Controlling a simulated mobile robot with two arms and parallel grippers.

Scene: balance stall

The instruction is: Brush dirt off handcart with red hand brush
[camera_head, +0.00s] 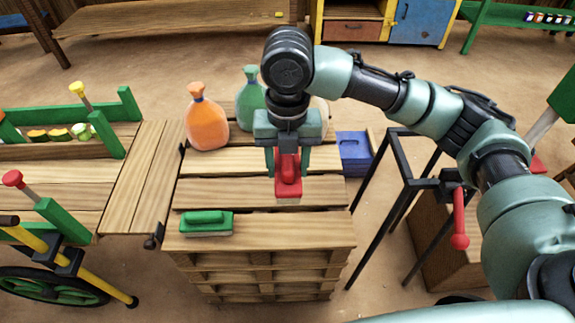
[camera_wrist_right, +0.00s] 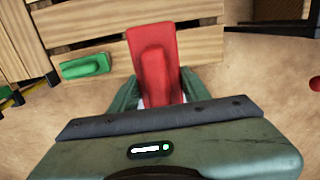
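The red hand brush (camera_head: 289,178) is between the fingers of my right gripper (camera_head: 288,163), over the stacked slatted wooden stand. The fingers lie close along both its sides and look shut on it. In the right wrist view the red brush (camera_wrist_right: 156,62) looks much larger than the green one, so it seems raised; its pale bristles face down. The handcart (camera_head: 60,200), with a plank bed, green posts, yellow tubing and a spoked wheel, appears to be at the left. I cannot make out dirt on it. My left gripper is not in view.
A green brush (camera_head: 206,223) lies on the stand's front plank (camera_head: 300,232). An orange bottle (camera_head: 207,122) and a green bottle (camera_head: 249,97) stand at the back, with a blue box (camera_head: 354,152) to their right. A black metal frame (camera_head: 385,200) stands on the right.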

